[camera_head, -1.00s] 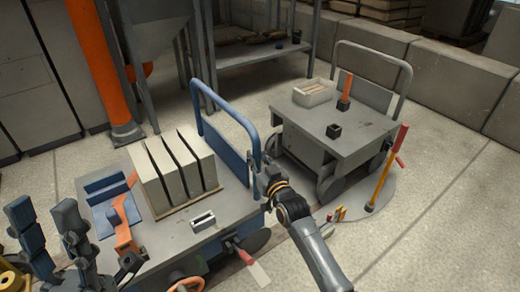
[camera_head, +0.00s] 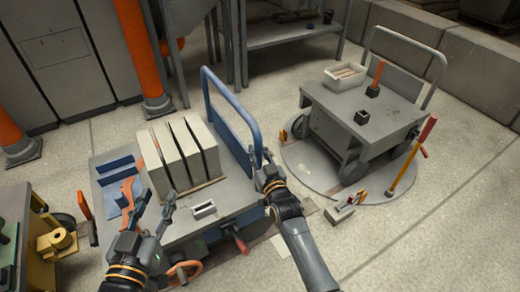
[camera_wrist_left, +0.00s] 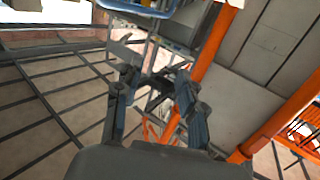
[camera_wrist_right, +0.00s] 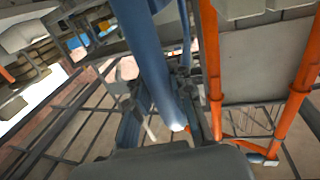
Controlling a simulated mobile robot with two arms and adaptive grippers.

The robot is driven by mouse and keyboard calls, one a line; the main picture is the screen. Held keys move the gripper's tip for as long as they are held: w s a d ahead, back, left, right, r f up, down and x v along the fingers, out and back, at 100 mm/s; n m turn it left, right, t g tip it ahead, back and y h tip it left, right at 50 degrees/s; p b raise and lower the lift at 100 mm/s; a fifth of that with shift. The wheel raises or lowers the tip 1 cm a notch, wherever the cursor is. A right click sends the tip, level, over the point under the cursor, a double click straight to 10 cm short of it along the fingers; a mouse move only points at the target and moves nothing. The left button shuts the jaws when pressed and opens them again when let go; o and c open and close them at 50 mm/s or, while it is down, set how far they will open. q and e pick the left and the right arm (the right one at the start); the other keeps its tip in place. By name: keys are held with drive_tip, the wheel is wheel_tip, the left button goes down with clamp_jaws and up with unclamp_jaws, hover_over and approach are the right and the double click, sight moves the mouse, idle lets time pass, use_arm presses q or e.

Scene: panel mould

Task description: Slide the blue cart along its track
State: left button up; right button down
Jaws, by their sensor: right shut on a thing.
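The blue cart has a grey deck (camera_head: 218,222) and a tall blue tube handle (camera_head: 238,108) at its right end. Upright pale slabs (camera_head: 180,155), a blue bracket, an orange clamp and a small metal block (camera_head: 203,209) are on the deck. My right gripper (camera_head: 265,172) is shut on the near upright of the handle. The blue tube also runs between its fingers in the right wrist view (camera_wrist_right: 165,95). My left gripper (camera_head: 160,208) is open and empty over the deck's near left part. Its spread fingers show in the left wrist view (camera_wrist_left: 157,95). The track is mostly hidden.
A grey cart (camera_head: 365,125) stands on a round floor plate (camera_head: 318,180) to the right, with a yellow and red lever (camera_head: 408,165) beside it. A yellow machine (camera_head: 60,245) is at the left edge. Orange posts and a grey rack stand behind.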

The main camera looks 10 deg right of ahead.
drive_tip(key=shift+s+f, duration=0.15)
drive_tip(key=shift+f, duration=0.05)
drive_tip(key=c, duration=1.4)
unclamp_jaws()
drive_tip(key=shift+a, duration=0.1)
drive_tip(key=shift+o, duration=1.3)
drive_tip(key=shift+r, duration=0.15)
drive_tip(key=s+d, duration=0.2)
drive_tip(key=s, duration=1)
